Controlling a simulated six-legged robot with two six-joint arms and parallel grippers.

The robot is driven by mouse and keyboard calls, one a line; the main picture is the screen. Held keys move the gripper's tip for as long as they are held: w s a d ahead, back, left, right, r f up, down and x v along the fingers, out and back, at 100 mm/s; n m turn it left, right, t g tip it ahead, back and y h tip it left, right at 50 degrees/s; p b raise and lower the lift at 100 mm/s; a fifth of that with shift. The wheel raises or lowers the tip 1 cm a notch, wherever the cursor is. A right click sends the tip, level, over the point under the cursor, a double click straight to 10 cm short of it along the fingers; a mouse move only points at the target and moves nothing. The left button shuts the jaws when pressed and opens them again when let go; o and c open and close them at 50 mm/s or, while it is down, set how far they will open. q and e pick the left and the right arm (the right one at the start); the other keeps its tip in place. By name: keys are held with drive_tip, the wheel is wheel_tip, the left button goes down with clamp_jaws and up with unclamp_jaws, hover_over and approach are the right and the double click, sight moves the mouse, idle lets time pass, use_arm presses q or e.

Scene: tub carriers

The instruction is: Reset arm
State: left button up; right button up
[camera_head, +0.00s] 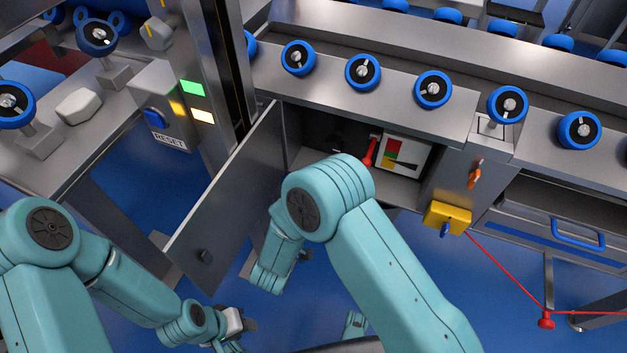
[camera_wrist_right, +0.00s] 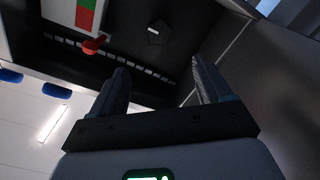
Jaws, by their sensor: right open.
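A cabinet stands open under the conveyor, its grey door (camera_head: 232,200) swung out to the left. Inside are a red lever (camera_head: 370,152) and a white panel (camera_head: 407,152) with green, red and yellow patches. In the right wrist view the red lever (camera_wrist_right: 94,45) shows at upper left, beside the panel (camera_wrist_right: 58,12). My right gripper (camera_wrist_right: 164,80) is open with nothing between its fingers, pointing into the cabinet and apart from the lever. In the head view my right arm hides most of that gripper. My left gripper (camera_head: 240,325) is low, left of centre; its jaws are unclear.
A post box with a blue button (camera_head: 154,118) and a RESET label stands at left, below green and yellow lights. A dark knob (camera_wrist_right: 158,32) is in the right wrist view. A yellow box (camera_head: 446,217) with a red cord and an orange handle (camera_head: 474,178) are right of the cabinet.

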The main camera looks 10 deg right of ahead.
idle(0.4)
drive_tip(key=s+d+f+m+g+y, duration=0.1)
drive_tip(key=s+d+f+g+y, duration=0.2)
drive_tip(key=f, duration=0.4)
drive_tip(key=s+f+g+y, duration=0.1)
drive_tip(key=f+g+y, duration=0.2)
drive_tip(key=f+y, duration=0.35)
drive_tip(key=s+f+m+g+y, duration=0.15)
drive_tip(key=s+g, duration=0.25)
drive_tip(key=s, duration=0.4)
drive_tip(key=s+f+g+y, duration=0.2)
drive_tip(key=s+g, duration=0.1)
drive_tip(key=s, duration=0.5)
wheel_tip(320, 180, up, 27)
drive_tip(key=s+g+y+p, duration=0.1)
drive_tip(key=s+p, duration=0.2)
drive_tip(key=p, duration=2.4)
drive_tip(key=shift+a+r+g, duration=0.15)
drive_tip(key=shift+g, duration=0.15)
drive_tip(key=shift+w, duration=0.1)
